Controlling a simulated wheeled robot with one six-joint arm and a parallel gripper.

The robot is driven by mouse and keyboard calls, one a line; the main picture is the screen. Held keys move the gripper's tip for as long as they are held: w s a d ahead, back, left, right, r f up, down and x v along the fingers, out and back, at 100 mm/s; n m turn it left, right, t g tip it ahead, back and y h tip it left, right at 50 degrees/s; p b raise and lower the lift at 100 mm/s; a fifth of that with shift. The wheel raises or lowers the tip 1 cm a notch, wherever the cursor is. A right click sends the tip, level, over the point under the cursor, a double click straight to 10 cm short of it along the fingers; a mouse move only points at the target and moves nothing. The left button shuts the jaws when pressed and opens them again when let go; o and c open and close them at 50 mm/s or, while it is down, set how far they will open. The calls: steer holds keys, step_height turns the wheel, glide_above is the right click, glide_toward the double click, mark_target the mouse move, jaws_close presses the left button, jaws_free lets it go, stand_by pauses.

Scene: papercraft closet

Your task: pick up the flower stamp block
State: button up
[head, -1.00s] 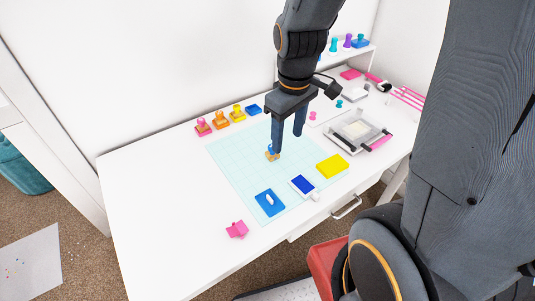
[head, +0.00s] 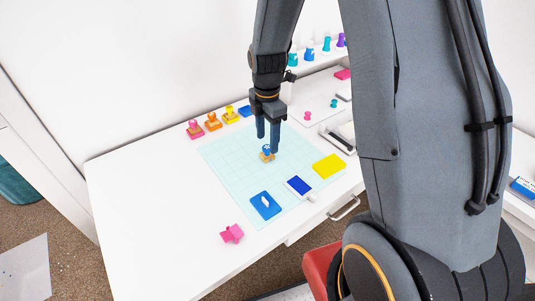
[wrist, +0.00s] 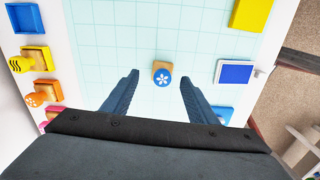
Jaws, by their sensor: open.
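The flower stamp block (head: 267,153) stands on the pale cutting mat (head: 226,160) in the head view. It has a wooden base and a blue top. In the wrist view the flower stamp block (wrist: 162,75) shows a white flower on its blue round top, ahead of and roughly midway between the fingertips. My gripper (head: 268,142) is open and empty, its fingers above and just behind the block in the head view. The two fingers of my gripper (wrist: 160,82) are wide apart in the wrist view and do not touch the block.
Pink, orange and yellow stamps (head: 212,122) stand along the table's back edge. A blue ink pad (head: 299,186), a yellow block (head: 328,166) and a blue piece (head: 265,205) lie right and front. A pink object (head: 231,233) is near the front edge. The mat around the block is clear.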

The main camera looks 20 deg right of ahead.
mark_target(267, 147)
steer(key=f, duration=0.1)
steer(key=f+p, duration=0.1)
steer(key=f, duration=0.2)
steer(key=shift+s+a, duration=0.1)
steer(key=shift+s, duration=0.2)
steer(key=shift+f, duration=0.55)
steer(key=shift+c, duration=0.3)
steer(key=c, duration=1.2)
steer(key=shift+r, duration=0.1)
step_height(267, 147, up, 10)
steer(key=shift+f+b, duration=0.1)
steer(key=shift+b, duration=0.55)
